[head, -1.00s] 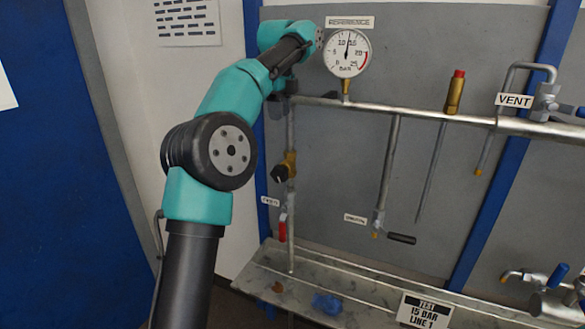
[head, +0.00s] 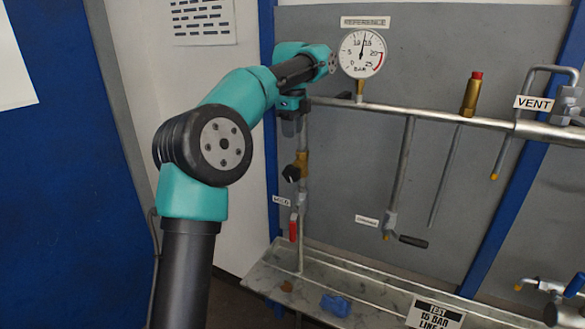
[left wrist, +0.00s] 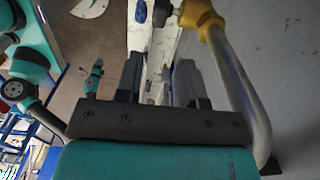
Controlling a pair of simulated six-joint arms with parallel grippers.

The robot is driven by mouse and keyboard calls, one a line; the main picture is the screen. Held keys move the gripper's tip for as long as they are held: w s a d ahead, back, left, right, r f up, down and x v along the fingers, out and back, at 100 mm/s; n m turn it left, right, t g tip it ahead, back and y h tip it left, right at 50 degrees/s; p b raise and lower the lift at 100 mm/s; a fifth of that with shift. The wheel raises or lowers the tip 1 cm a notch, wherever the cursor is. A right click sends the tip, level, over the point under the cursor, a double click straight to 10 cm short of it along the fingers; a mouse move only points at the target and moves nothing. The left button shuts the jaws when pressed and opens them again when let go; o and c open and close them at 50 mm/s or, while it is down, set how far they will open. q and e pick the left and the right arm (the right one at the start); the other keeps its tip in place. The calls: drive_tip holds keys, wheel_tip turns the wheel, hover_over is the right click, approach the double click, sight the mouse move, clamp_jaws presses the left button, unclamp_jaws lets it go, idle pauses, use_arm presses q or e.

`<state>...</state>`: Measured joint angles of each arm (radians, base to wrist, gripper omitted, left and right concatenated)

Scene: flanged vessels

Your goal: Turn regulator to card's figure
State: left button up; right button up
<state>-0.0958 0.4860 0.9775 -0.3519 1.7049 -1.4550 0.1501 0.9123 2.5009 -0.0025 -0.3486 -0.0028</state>
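The regulator (head: 300,165) is a brass body with a black knob on the vertical pipe at the left of the panel. The card (head: 433,313) at the bottom reads TEST 15 BAR LINE 1. The reference gauge (head: 361,53) has its needle between 10 and 15. My left gripper (head: 289,127) points down above the regulator, apart from it, its fingers hard to see there. In the left wrist view (left wrist: 158,75) its two dark fingers stand apart, with no object visibly held. My right gripper is not in the head view; a small teal part in the left wrist view may be it.
A horizontal pipe (head: 430,112) crosses the panel beside my left wrist. A red-handled valve (head: 293,228) hangs below the regulator. A black-handled valve (head: 412,241) and VENT sign (head: 533,103) are farther right. A blue cloth (head: 335,305) lies on the tray (head: 375,300).

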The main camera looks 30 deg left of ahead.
sight(296, 168)
use_arm(q)
wheel_tip(296, 168, down, 12)
drive_tip(key=shift+f, duration=0.2)
idle(0.4)
drive_tip(key=c, duration=0.6)
drive_tip(key=shift+c, duration=0.2)
drive_tip(key=shift+d+f+y, duration=0.1)
drive_tip(key=shift+d+y, duration=0.15)
drive_tip(key=shift+y, duration=1)
drive_tip(key=shift+d+f+y, duration=0.1)
drive_tip(key=shift+d+y, duration=0.1)
drive_tip(key=shift+y, duration=1.05)
